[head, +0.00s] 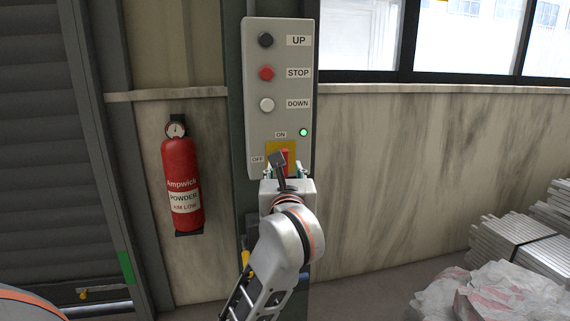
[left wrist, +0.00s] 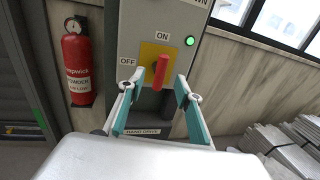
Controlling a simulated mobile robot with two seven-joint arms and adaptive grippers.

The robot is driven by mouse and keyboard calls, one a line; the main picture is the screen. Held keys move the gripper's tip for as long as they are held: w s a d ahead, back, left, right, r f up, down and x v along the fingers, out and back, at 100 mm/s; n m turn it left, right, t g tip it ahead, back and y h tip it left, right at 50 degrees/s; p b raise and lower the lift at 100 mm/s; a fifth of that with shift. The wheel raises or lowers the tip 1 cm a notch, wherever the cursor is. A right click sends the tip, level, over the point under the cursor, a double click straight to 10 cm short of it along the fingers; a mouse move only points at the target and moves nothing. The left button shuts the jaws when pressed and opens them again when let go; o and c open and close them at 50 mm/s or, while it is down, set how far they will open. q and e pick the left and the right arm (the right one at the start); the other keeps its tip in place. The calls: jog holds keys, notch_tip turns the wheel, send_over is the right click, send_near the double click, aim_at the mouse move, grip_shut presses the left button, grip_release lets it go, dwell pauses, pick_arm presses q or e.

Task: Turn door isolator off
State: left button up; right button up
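The door isolator is a red handle (left wrist: 160,72) on a yellow plate (left wrist: 148,52), low on the grey control panel (left wrist: 168,18). The handle stands roughly upright, under the ON label, with the OFF label to its left. A green lamp (head: 303,132) beside ON is lit. In the head view the handle (head: 285,156) is partly hidden by my left gripper (head: 284,171). In the left wrist view my left gripper (left wrist: 160,76) is open, its teal fingers on either side of the handle; contact cannot be told. My right gripper is not in view.
Black, red and white buttons marked UP, STOP and DOWN sit higher on the panel. A red fire extinguisher (head: 181,185) hangs on the wall to the left. Stacked metal pieces (head: 510,240) and pale bags (head: 500,293) lie at the lower right.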

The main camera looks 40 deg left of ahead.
pick_arm(q)
jog(key=b+x, duration=0.1)
jog(key=x, duration=0.5)
jog(key=shift+w+a, duration=0.15)
jog(key=shift+a, duration=0.05)
grip_shut()
